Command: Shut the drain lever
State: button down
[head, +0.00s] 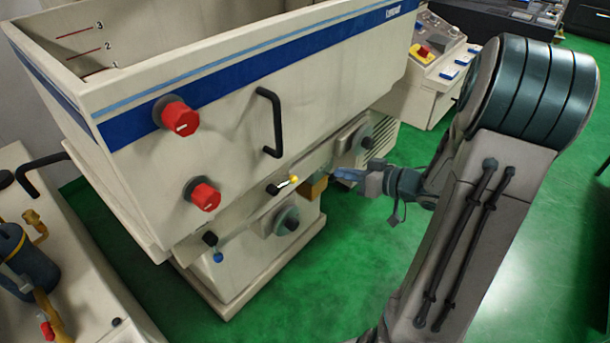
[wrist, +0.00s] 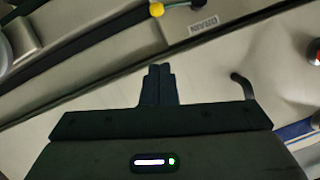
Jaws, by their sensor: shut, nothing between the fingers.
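The drain lever (head: 282,185) appears to be the small lever on the front of the cream machine tank, below the black handle. It has a yellow end and a dark end, and lies nearly level with a slight tilt. In the wrist view my gripper's fingers (wrist: 157,72) are together and empty.
Two red knobs (head: 175,115) and a black handle (head: 270,122) stick out of the tank front. A grey round fitting (head: 287,220) sits below the lever. A control console (head: 432,58) stands behind. Green floor (head: 400,250) is open to the right.

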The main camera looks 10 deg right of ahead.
aim_at(283, 185)
jog(key=shift+s+f+p+x, duration=0.2)
jog(key=shift+f+x, duration=0.2)
jog(key=shift+x, duration=1.75)
jog(key=shift+s+f+p+x, duration=0.15)
jog(key=shift+f+x, duration=0.3)
jog(key=shift+x, duration=1.7)
jog(key=shift+s+f+p+x, duration=0.15)
jog(key=shift+f+x, duration=0.25)
jog(key=shift+x, duration=1.75)
jog(key=shift+s+a+f, duration=0.1)
jog(key=shift+f, duration=0.05)
